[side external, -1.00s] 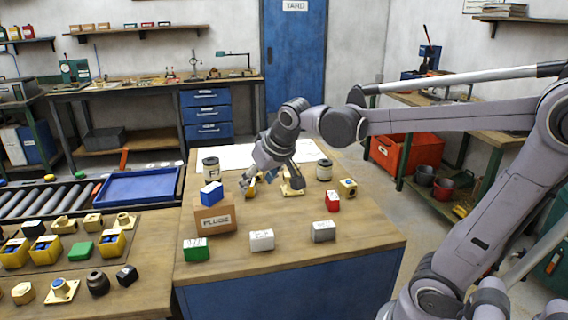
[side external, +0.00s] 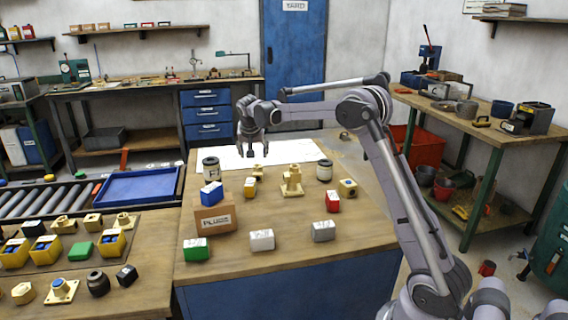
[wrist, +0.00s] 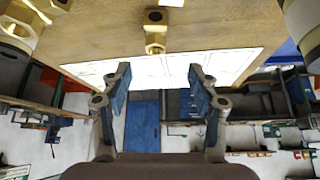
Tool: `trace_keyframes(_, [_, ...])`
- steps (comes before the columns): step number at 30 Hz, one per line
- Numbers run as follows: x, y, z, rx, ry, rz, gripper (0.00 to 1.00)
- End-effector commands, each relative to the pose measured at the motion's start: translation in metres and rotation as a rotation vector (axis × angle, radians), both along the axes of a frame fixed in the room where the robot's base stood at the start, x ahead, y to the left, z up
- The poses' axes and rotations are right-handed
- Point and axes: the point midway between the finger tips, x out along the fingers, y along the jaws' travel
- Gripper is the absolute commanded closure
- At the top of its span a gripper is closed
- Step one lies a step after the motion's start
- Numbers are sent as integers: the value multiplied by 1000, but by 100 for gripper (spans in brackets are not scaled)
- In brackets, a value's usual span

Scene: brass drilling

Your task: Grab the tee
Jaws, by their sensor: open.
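Several brass fittings stand on the wooden bench; I cannot tell for certain which is the tee. A stepped brass fitting (side external: 292,183) with an upright body stands mid-bench; part of it shows at the upper left of the wrist view (wrist: 20,22). A small brass piece (side external: 250,188) stands left of it, with another brass piece (side external: 257,171) just behind. These two line up at the top centre of the wrist view (wrist: 155,42). My gripper (side external: 253,152) is open and empty, above the white sheet behind the fittings. Its two fingers (wrist: 160,80) are wide apart in the wrist view.
Cans (side external: 211,168) (side external: 324,170) flank the fittings. The front right of the bench is clear.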

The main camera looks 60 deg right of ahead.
Motion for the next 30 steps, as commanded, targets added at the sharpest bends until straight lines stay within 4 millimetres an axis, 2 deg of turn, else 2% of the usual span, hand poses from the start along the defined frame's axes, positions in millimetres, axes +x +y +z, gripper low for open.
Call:
trace_keyframes(12, [15,-26,-42,-1,0,-11,39])
trace_keyframes(20, [19,-35,-57,-1,0,-10,39])
trace_keyframes(25, [24,-50,-76,0,-1,-10,39])
trace_keyframes(30, [29,-56,-89,0,-1,-9,39])
